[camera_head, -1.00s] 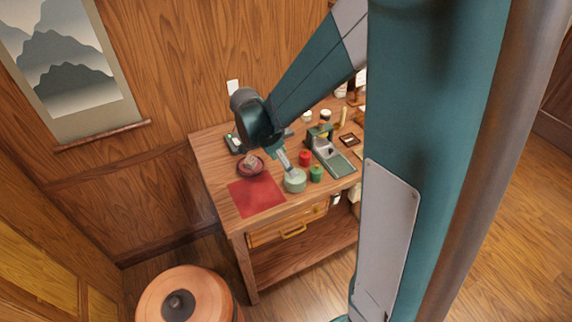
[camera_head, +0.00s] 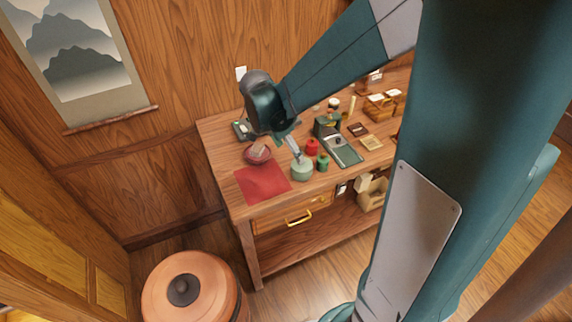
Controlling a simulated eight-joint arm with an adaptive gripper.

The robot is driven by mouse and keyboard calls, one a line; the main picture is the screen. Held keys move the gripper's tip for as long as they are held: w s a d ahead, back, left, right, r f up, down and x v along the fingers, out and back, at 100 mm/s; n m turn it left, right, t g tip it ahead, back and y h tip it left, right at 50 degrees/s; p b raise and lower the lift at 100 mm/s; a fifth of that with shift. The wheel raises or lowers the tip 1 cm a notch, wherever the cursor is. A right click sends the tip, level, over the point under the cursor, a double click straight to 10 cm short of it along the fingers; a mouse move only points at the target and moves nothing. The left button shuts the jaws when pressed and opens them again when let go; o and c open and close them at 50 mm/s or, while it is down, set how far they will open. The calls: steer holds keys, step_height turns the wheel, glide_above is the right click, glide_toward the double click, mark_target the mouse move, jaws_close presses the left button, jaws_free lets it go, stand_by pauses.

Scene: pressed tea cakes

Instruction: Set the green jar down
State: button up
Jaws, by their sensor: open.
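A pale green jar (camera_head: 302,172) stands upright on the wooden table (camera_head: 228,150), just right of a red cloth (camera_head: 262,185). My gripper (camera_head: 296,154) points down at the jar's top from behind it and is open. Whether the fingertips touch the jar is too small to tell. A smaller dark green container (camera_head: 323,162) stands close to the jar's right, and a red one (camera_head: 312,147) stands behind it.
A dark red bowl (camera_head: 257,155) sits left of my gripper. A green-grey device with a flat plate (camera_head: 343,151) lies to the right, with small boxes beyond. The red cloth is bare. A round copper-coloured vessel (camera_head: 215,290) stands before the table.

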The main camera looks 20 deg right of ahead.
steer(key=s+a+r+n+t+y, duration=0.2)
steer(key=s+a+r+n+t, duration=0.1)
steer(key=s+a+r+n, duration=0.2)
steer(key=s+a+r+n+t+y, duration=0.2)
steer(key=s+a+r+n, duration=0.3)
steer(key=s+r+n, duration=0.4)
steer(key=shift+s+a+r+n+t, duration=0.3)
steer(key=shift+s+n+t, duration=0.5)
steer(key=shift+s+n, duration=1)
steer(key=shift+s+f+m, duration=0.2)
steer(key=shift+s+m, duration=0.15)
steer(key=shift+m, duration=0.05)
step_height(320, 180, down, 4)
steer(key=b, duration=0.4)
